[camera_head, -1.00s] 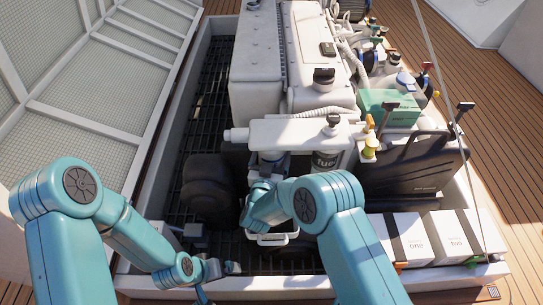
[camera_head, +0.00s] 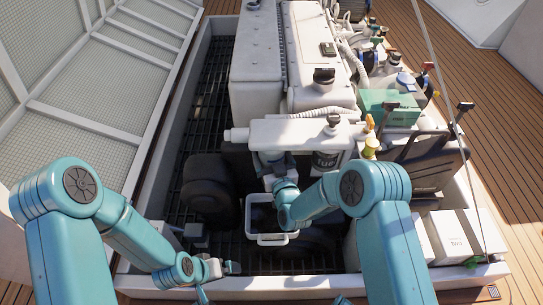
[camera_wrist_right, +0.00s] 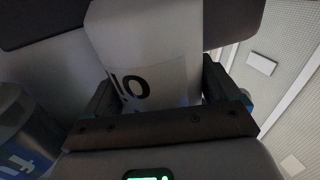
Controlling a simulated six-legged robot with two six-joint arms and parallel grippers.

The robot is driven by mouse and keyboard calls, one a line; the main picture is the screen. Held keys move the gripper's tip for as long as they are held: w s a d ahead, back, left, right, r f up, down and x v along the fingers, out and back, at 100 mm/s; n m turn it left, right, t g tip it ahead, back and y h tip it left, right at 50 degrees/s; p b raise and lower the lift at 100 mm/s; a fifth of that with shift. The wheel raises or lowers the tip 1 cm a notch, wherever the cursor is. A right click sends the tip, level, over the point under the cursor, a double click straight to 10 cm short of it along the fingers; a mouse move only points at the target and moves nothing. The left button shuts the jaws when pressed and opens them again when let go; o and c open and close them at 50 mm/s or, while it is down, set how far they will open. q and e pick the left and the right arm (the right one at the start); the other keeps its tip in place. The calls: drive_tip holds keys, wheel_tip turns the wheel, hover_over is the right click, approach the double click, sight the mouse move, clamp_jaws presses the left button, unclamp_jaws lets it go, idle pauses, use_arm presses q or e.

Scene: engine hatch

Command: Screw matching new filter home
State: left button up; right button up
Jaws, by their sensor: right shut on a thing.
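A white filter (camera_wrist_right: 150,50) with a dark "oil" label sits between the two dark fingers of my right gripper (camera_wrist_right: 165,95) in the right wrist view. The gripper is shut on it. In the head view my right gripper (camera_head: 272,182) is below the white filter housing (camera_head: 300,132), mostly hidden by my own wrist. A white filter with a dark "fuel" label (camera_head: 325,160) stands under the housing just to the right. The joint between the oil filter and the housing is hidden. My left gripper (camera_head: 226,268) is low at the front edge; its opening is unclear.
A white open tray (camera_head: 270,239) stands on the dark grating (camera_head: 205,90) in front of the housing. A blue canister (camera_wrist_right: 22,140) is at the lower left of the wrist view. White boxes (camera_head: 455,235) and a green box (camera_head: 393,105) are at the right.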

drive_tip(key=shift+d+r+n+g+y, duration=0.15)
drive_tip(key=shift+n+g+y, duration=0.35)
drive_tip(key=shift+y, duration=0.4)
drive_tip(key=shift+n+g+y, duration=0.3)
drive_tip(key=shift+n+y, duration=0.5)
drive_tip(key=shift+y, duration=0.2)
drive_tip(key=o, duration=1.1)
